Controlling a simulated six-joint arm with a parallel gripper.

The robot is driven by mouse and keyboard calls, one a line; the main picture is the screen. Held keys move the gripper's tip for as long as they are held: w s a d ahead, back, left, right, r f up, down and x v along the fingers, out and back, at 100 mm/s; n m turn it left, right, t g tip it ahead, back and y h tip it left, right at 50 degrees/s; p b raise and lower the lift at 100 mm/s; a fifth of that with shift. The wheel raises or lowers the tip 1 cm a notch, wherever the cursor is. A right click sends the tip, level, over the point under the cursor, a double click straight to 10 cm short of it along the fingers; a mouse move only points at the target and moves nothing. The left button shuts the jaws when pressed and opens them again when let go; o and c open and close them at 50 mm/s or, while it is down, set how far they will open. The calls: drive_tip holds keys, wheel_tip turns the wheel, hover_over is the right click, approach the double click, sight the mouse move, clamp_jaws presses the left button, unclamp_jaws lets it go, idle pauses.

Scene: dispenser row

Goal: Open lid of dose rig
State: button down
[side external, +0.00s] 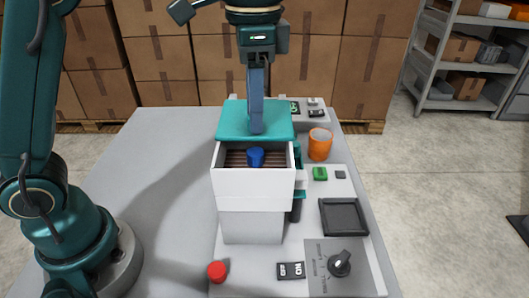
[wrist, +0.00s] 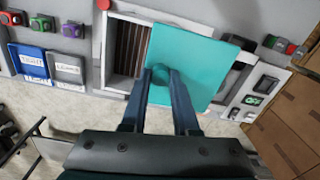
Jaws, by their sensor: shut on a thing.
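The dose rig is a white box (side external: 252,190) standing on the panel. Its teal lid (side external: 230,118) lies flat towards the back of the box top, and the front part of the box is uncovered. A slatted brown inside and a blue piece (side external: 255,157) show in that opening. My gripper (side external: 256,130) comes down from above onto the lid. In the wrist view my gripper (wrist: 161,74) is shut on the round teal knob (wrist: 161,76) of the lid (wrist: 205,55). The slatted inside (wrist: 130,47) shows beside the lid there. The fingers partly hide the knob.
An orange cup (side external: 320,144) stands close to the right of the box. A green button (side external: 320,174), a dark tray (side external: 344,216), a rotary knob (side external: 340,262) and a red button (side external: 217,271) sit on the panel. The grey table (side external: 150,180) left of the box is clear.

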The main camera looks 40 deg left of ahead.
drive_tip(key=w+a, duration=0.2)
drive_tip(key=shift+w+a, duration=0.3)
drive_tip(key=shift+w, duration=0.1)
drive_tip(key=shift+r, duration=0.1)
drive_tip(key=c, duration=0.7)
unclamp_jaws()
drive_tip(key=shift+o, duration=0.2)
drive_tip(key=shift+s, duration=0.1)
